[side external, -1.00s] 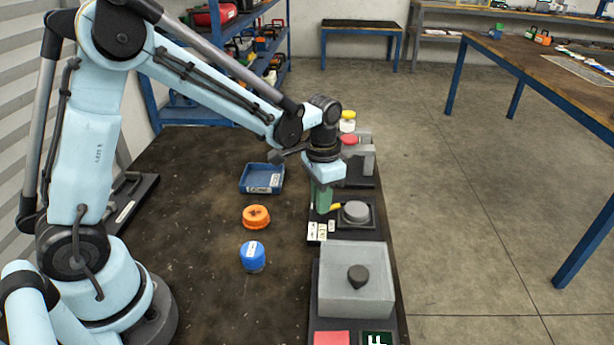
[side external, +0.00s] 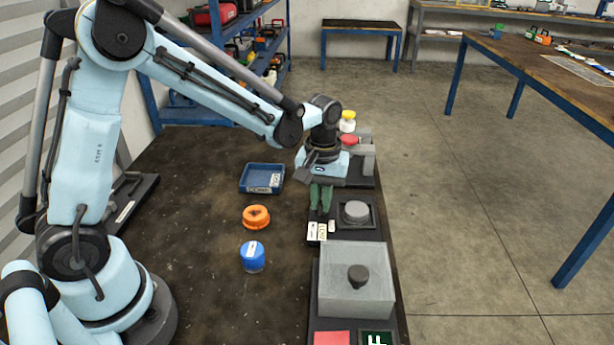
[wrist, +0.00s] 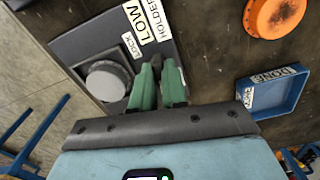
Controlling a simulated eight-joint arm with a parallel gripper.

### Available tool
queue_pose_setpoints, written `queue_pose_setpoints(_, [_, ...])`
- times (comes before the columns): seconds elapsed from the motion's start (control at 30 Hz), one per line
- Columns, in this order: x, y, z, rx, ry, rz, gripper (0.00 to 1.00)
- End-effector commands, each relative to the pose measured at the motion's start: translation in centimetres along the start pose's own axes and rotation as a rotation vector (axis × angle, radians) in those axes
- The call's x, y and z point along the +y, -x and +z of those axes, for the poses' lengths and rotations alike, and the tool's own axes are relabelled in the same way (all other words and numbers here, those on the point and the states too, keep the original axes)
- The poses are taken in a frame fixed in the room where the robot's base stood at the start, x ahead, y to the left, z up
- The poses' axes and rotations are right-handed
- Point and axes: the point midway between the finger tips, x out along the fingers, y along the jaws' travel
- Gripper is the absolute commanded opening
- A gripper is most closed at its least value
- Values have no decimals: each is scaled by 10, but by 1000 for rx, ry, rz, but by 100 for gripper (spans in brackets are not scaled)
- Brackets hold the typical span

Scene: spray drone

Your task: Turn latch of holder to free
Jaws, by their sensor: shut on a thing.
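The holder (side external: 372,228) is a dark square plate with a round grey part (side external: 356,211) on it, near the table's right edge. It also shows in the wrist view (wrist: 88,42), with labels reading LOW, HOLDER and LOCK. My gripper (side external: 320,212) points down at the plate's left side, beside the round grey part. Its green fingers (wrist: 158,66) are shut on the latch, close together at the plate's edge in the wrist view.
A blue tray (side external: 262,178) labelled DONE, an orange cap (side external: 256,217) and a blue cap (side external: 252,257) are on the table to the left. A grey box (side external: 340,290) with a black knob stands in front. A red-knobbed grey fixture (side external: 367,155) is behind.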

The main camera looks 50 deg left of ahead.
Motion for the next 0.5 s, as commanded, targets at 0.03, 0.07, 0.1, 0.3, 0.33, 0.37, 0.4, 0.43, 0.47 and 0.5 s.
queue_pose_setpoints(0.03, [0,1,0,0,31,0,0])
queue_pose_setpoints(0.07, [0,1,0,0,48,0,0])
queue_pose_setpoints(0.1, [0,1,0,0,70,0,0])
queue_pose_setpoints(0.3, [0,1,0,0,150,0,0])
queue_pose_setpoints(0.33, [0,1,0,0,158,0,0])
queue_pose_setpoints(0.37, [0,1,0,0,164,0,0])
queue_pose_setpoints(0.4, [0,1,0,0,173,0,0])
queue_pose_setpoints(0.43, [0,1,0,0,178,0,0])
queue_pose_setpoints(0.47, [0,1,0,0,182,0,0])
queue_pose_setpoints(0.5, [0,1,0,0,186,0,0])
